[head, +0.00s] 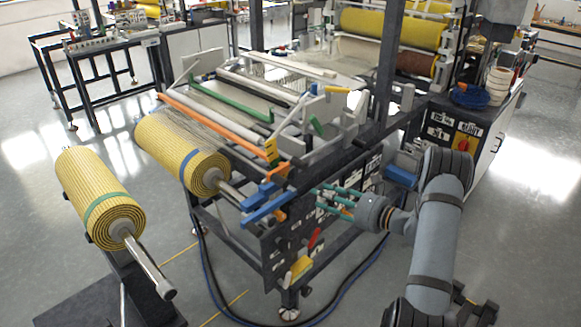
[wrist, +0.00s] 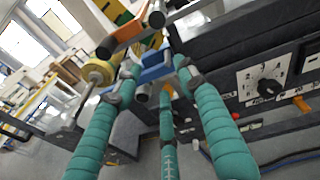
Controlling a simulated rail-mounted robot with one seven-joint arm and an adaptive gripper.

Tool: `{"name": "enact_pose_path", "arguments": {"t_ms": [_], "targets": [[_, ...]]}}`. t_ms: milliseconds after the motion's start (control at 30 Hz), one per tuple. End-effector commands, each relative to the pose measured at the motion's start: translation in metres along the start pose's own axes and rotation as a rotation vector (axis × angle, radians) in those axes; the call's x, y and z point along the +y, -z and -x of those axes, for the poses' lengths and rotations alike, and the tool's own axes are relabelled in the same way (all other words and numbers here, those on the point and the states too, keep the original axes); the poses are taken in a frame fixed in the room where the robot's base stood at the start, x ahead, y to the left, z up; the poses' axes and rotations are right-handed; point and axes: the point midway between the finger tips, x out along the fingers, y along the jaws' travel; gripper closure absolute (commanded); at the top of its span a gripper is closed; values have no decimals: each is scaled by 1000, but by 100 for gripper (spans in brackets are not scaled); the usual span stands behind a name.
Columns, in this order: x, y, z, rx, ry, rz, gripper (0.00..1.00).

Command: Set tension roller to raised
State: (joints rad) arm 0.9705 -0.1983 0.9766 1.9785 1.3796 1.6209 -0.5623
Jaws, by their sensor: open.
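No label marks the tension roller, so I cannot tell for sure which bar it is. A blue block (head: 265,203) sits below that end. My gripper (head: 338,197) is open, with teal fingers, to the right of the block at the machine's side panel. In the wrist view, the fingers (wrist: 155,82) are spread and empty. The blue block (wrist: 155,67), the orange part (wrist: 127,32) and a grey roller end (wrist: 156,19) show beyond them.
A yellow mesh roll (head: 180,155) is mounted at the feed end; another (head: 98,200) stands on a separate stand at left. A black knob (wrist: 268,88) is on the side panel.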

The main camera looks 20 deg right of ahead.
Motion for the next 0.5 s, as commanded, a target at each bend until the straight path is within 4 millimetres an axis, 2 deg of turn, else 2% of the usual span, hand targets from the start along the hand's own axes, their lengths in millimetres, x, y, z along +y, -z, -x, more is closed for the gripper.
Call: {"name": "enact_pose_path", "arguments": {"t_ms": [33, 100, 200, 367, 500], "targets": [[-13, -12, 1, -45, 49, -14, 60], [-26, -27, 2, -98, 92, -21, 60], [-33, -38, 2, -136, 118, -11, 60], [-34, -42, -15, -134, 114, 11, 60], [-36, -46, -41, -134, 111, 11, 60]]}}
